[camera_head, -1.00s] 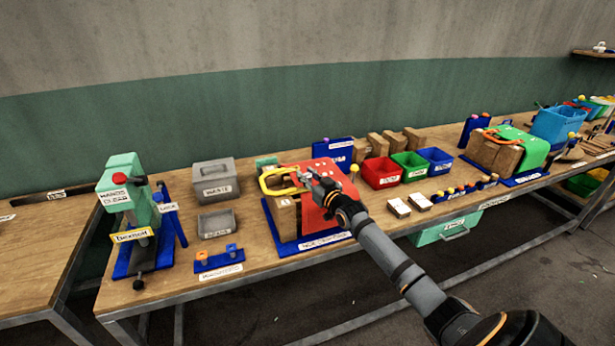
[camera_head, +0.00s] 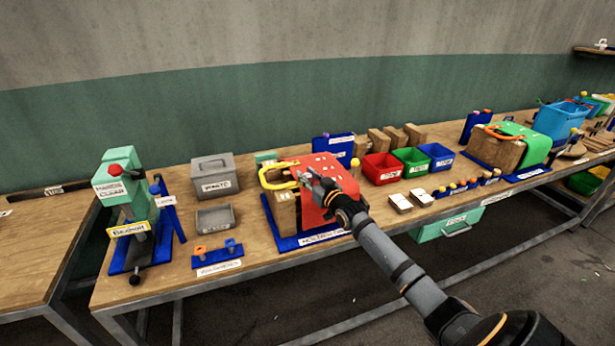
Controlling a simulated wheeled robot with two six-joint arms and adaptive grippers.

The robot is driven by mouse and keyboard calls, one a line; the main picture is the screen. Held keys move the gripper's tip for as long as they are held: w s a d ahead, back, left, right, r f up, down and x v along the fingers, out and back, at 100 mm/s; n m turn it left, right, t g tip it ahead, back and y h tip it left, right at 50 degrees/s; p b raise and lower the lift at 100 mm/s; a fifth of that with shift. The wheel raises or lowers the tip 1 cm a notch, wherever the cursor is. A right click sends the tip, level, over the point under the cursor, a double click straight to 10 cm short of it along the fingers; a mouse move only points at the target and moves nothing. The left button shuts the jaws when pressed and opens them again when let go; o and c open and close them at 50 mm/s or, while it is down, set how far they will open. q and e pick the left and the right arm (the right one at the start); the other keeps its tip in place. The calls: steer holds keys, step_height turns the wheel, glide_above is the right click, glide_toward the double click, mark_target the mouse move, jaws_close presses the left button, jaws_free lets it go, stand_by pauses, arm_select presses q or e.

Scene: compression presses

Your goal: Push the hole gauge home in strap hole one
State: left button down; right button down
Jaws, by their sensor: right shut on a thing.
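A red strap (camera_head: 325,206) lies over a wooden block (camera_head: 286,213) on a blue base near the bench's middle. A yellow loop handle (camera_head: 265,180) stands at the block's left end. My right gripper (camera_head: 304,177) is over the top of the strap, just right of the yellow handle. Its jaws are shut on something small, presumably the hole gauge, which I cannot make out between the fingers. Strap hole one and how deep the gauge sits are hidden or too small to see. My left gripper is not in view.
A yellow-knobbed post (camera_head: 354,163) stands close behind my right gripper. Red (camera_head: 383,181), green (camera_head: 416,173) and blue (camera_head: 446,166) bins are to the right. A grey box (camera_head: 213,176), a small grey tray (camera_head: 215,222) and a green press (camera_head: 122,178) stand to the left.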

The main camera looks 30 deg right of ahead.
mark_target(307, 175)
steer(key=shift+f, duration=0.2)
steer(key=c, duration=1)
jaws_free()
step_height(307, 175, up, 10)
steer(key=shift+r, duration=0.1)
